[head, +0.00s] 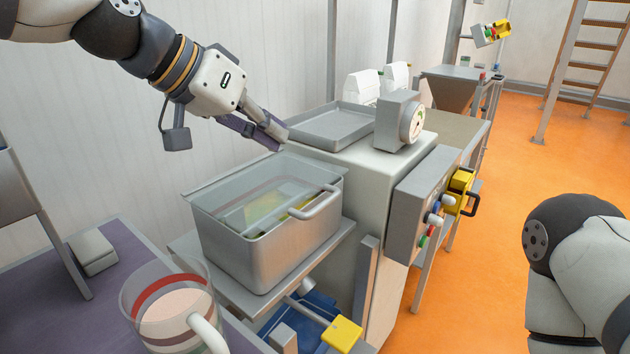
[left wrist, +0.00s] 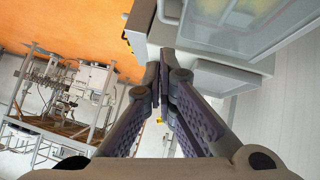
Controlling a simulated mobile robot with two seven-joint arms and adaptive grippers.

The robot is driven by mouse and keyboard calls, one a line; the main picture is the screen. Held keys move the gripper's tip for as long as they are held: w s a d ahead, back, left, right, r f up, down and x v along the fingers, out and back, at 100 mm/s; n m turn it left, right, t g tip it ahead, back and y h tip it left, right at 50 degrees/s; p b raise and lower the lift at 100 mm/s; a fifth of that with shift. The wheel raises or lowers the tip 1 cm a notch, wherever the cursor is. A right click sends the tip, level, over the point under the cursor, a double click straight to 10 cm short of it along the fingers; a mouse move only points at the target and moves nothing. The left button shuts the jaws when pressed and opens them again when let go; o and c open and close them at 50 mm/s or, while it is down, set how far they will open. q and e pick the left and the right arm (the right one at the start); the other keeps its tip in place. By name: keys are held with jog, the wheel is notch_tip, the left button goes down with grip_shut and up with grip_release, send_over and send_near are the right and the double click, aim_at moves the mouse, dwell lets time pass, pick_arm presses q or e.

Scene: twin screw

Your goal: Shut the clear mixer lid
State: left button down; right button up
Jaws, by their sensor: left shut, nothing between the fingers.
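The clear mixer lid (head: 232,213) lies low over the grey metal mixer tub (head: 262,262), in the middle of the head view. The lid looks nearly level with the tub rim; I cannot tell whether a small gap is left. A pale handle (head: 318,203) sits at its front right, and yellowish contents show through. My left gripper (head: 280,138) is shut and empty, just beyond the tub's back edge and beside the tray. In the left wrist view the fingers (left wrist: 160,88) are together, with the lid (left wrist: 245,22) at upper right. My right gripper is out of view.
A grey tray (head: 325,128) and a dial box (head: 398,120) stand on the machine behind the tub. A control panel (head: 422,203) with knobs is on its right. A clear jug (head: 172,310) stands at front left. Open orange floor (head: 500,190) lies to the right.

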pick_arm(q)
jog(key=shift+s+a+f+b+x, duration=0.1)
jog(key=shift+s+f+b+x, duration=0.2)
jog(key=shift+x, duration=1.8)
jog(key=shift+s+a+f+b+x, duration=0.15)
jog(key=shift+s+f+x, duration=0.3)
jog(key=shift+x, duration=1.65)
jog(key=shift+s+a+f+b+x, duration=0.15)
jog(key=shift+s+f+x, duration=0.2)
jog(key=shift+x, duration=1.75)
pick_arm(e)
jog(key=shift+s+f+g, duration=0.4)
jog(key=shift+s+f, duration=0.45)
pick_arm(q)
jog(key=shift+w, duration=0.1)
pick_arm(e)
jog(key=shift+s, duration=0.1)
